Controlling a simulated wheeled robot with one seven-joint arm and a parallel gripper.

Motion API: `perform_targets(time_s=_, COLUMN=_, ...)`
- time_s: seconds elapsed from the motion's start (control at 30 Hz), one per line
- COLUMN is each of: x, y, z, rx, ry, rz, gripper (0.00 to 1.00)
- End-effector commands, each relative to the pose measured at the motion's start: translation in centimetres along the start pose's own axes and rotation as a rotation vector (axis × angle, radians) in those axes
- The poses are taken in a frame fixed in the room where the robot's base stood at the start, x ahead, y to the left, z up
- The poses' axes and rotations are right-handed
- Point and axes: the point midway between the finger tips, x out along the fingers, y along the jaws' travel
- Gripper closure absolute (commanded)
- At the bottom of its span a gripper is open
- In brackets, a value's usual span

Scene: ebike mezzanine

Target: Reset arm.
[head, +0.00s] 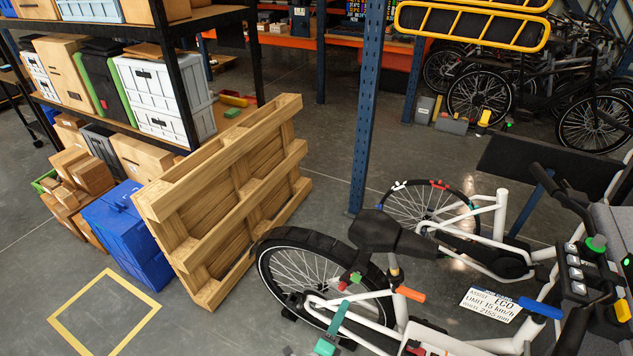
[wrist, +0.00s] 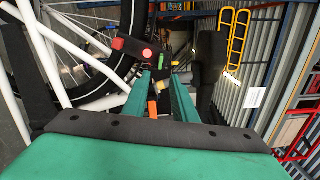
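My gripper (wrist: 160,78) shows in the wrist view as two teal fingers reaching up from a green body with a dark band. The fingers stand apart with a gap between them, and nothing is clearly gripped. A small orange piece (wrist: 152,108) shows in the gap; I cannot tell its depth. Beyond the fingers are a bike wheel (wrist: 100,85), white frame tubes and a dark box with a red round light (wrist: 146,53).
A white bike with a black saddle (head: 390,235) fills the front right in the head view. A wooden pallet (head: 235,205) leans beside shelving with crates. A blue box (head: 128,235) stands near a yellow floor square (head: 104,310). A blue post (head: 366,110) rises mid-view. Floor is clear at front left.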

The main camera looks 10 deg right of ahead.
Motion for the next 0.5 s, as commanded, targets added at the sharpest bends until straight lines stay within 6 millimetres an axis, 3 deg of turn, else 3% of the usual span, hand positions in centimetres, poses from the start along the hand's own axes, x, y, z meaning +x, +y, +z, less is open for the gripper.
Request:
perform_targets(time_s=0.13, x=-0.8, y=0.0, z=-0.3, rx=-0.024, ry=-0.008, rz=-0.002, gripper=0.75)
perform_targets(time_s=0.23, x=-2.9, y=-0.3, z=-0.7, rx=-0.095, ry=-0.035, rz=-0.012, gripper=0.75)
perform_targets(time_s=0.5, x=-12.4, y=-2.9, z=-2.2, rx=-0.449, ry=-0.174, rz=-0.063, gripper=0.75)
